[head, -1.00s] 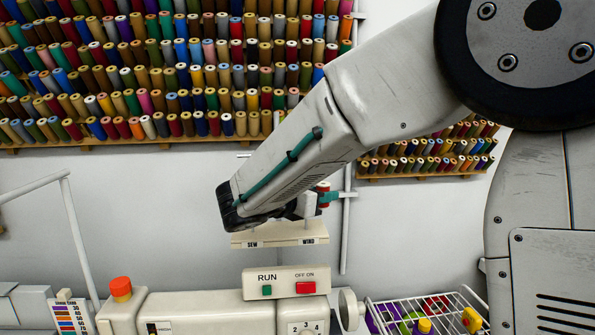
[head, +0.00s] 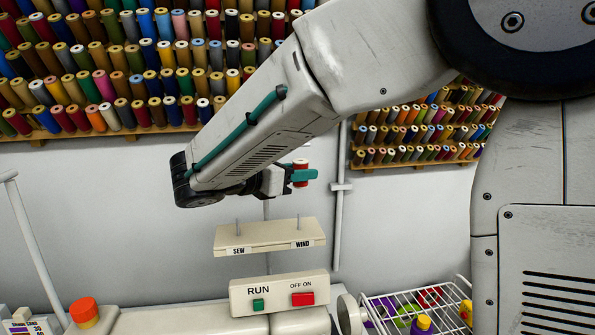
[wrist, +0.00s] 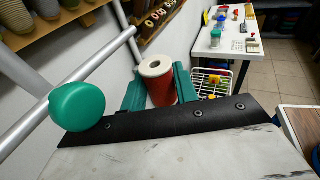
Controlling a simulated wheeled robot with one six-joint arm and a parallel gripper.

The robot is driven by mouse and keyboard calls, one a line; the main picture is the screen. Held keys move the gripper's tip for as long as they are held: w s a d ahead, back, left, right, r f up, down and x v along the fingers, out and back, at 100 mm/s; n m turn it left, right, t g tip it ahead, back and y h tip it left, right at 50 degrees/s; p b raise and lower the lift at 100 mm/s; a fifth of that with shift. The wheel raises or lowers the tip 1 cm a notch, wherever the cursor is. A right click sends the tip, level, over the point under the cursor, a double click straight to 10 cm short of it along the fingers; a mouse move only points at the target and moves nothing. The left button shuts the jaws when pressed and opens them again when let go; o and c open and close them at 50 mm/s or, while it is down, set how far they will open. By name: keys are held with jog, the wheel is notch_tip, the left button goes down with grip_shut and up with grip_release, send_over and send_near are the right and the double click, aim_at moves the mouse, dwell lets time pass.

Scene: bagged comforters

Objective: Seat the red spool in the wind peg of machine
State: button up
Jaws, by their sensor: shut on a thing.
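The red spool (head: 301,173) is held between the teal fingers of my gripper (head: 300,175), above the machine's shelf. In the wrist view the red spool (wrist: 160,84) stands roughly upright, its white top showing, with a teal finger of my gripper (wrist: 160,90) on each side. The wind peg (head: 299,223) is a thin upright pin at the right of the cream shelf (head: 268,237), over the WIND label. It is bare, and the spool is above it with a clear gap. The sew peg (head: 237,228) at the left is also bare.
A panel (head: 279,293) with RUN and OFF ON buttons is below the shelf. A red-orange knob (head: 84,311) is at the lower left. A white wire basket (head: 408,309) with spools and bottles is at the lower right. Thread racks (head: 110,75) line the wall behind.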

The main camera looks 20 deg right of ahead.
jog(key=shift+a, duration=0.15)
jog(key=shift+a+f, duration=0.1)
send_over(296, 230)
jog(key=shift+f, duration=2.5)
jog(key=shift+f, duration=2.3)
dwell(0.3)
jog(key=o, duration=1.8)
jog(key=shift+c, duration=0.2)
jog(key=shift+s+a+r, duration=0.2)
jog(key=shift+a+r, duration=0.25)
jog(key=shift+a, duration=0.3)
jog(key=shift+s+a+r, duration=0.25)
jog(key=shift+a+r, duration=0.25)
jog(key=shift+a, duration=0.25)
jog(key=shift+s+a+r, duration=0.2)
jog(key=shift+a+r, duration=0.25)
jog(key=shift+a, duration=0.3)
